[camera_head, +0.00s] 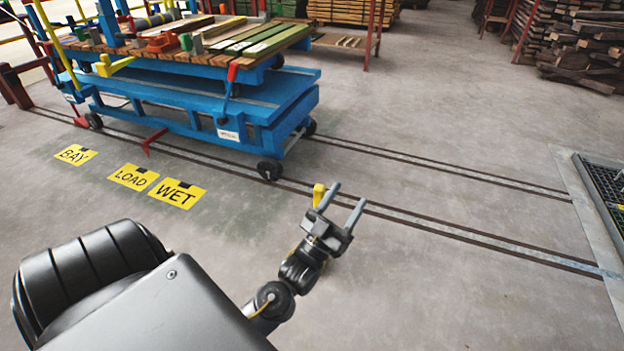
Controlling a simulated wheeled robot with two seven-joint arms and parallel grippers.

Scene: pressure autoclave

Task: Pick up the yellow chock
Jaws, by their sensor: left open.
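A small yellow piece that looks like the yellow chock (319,194) shows just left of my left gripper's left fingertip, near the floor rails. Its lower part is partly hidden by the gripper. My left gripper (343,206) is open, with its two grey fingers pointing up and away and nothing between them. I cannot tell whether the finger touches the yellow piece or is only in front of it. My right gripper is not in view.
A blue wheeled cart (190,118) loaded with planks stands on the rails at upper left. A yellow part (113,66) sticks out at its deck edge. Yellow floor signs (177,193) lie at left. A grated pit (603,190) is at right. The middle floor is clear.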

